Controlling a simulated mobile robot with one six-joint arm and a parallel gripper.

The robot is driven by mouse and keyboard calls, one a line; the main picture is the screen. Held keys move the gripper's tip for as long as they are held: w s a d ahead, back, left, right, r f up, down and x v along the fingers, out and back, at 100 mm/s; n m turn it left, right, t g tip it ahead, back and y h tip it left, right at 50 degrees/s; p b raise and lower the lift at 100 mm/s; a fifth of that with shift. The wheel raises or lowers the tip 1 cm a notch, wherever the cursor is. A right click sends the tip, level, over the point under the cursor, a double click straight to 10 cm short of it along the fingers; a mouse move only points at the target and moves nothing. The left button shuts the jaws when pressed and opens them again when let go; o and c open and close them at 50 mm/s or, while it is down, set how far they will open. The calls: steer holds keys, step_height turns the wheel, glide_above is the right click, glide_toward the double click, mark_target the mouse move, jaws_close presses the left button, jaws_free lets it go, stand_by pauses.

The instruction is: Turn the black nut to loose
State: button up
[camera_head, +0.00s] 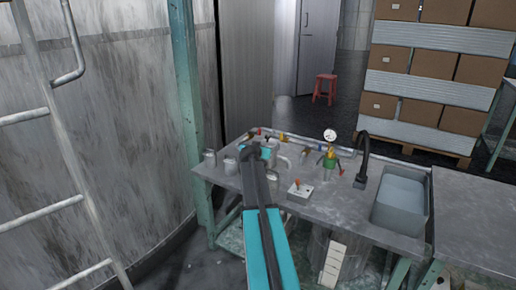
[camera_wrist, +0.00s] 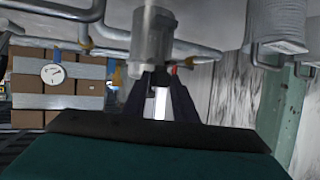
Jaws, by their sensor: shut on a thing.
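The bench (camera_head: 335,215) carries a pressure gauge (camera_head: 330,135), a black tap (camera_head: 365,155), a small switch box (camera_head: 299,191) and a sink (camera_head: 400,200). Metal cups (camera_head: 210,158) stand at the left edge. Pipes (camera_wrist: 110,32) run close to the gripper.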

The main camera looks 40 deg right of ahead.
steer(key=shift+s+d+r+n+t+p, duration=0.2)
steer(key=shift+d+r+n+t+p, duration=0.1)
steer(key=shift+d+p, duration=0.1)
steer(key=o, duration=1.1)
steer(key=shift+f, duration=0.2)
steer(key=shift+a, duration=0.15)
steer(key=shift+a+y, duration=0.1)
steer(key=shift+y, duration=0.2)
